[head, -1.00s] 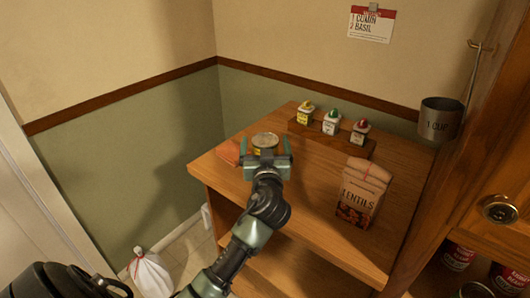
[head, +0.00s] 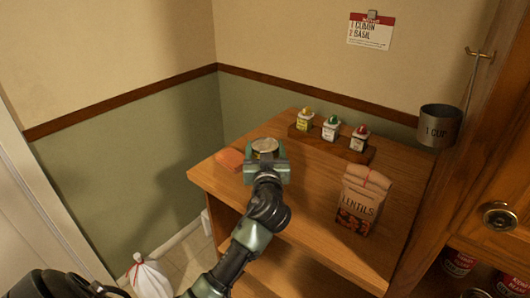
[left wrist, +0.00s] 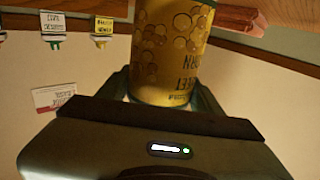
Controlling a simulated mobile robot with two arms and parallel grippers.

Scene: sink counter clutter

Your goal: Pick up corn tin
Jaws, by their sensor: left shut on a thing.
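The corn tin (head: 265,146) stands upright near the far left of the wooden counter (head: 300,195). In the left wrist view the tin is yellow with a corn pattern (left wrist: 170,50), and the picture is upside down. My left gripper (head: 265,157) reaches in from the front and is shut on the tin, one finger on each side. The gripper hides the tin's lower part in the head view, and its base is cut off in the wrist view, so I cannot tell whether it touches the counter. My right gripper is out of view.
An orange block (head: 229,158) lies just left of the tin. A wooden rack (head: 330,144) with three spice containers stands behind. A lentils bag (head: 358,205) stands to the right. A measuring cup (head: 438,126) hangs at the right. The counter between tin and bag is clear.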

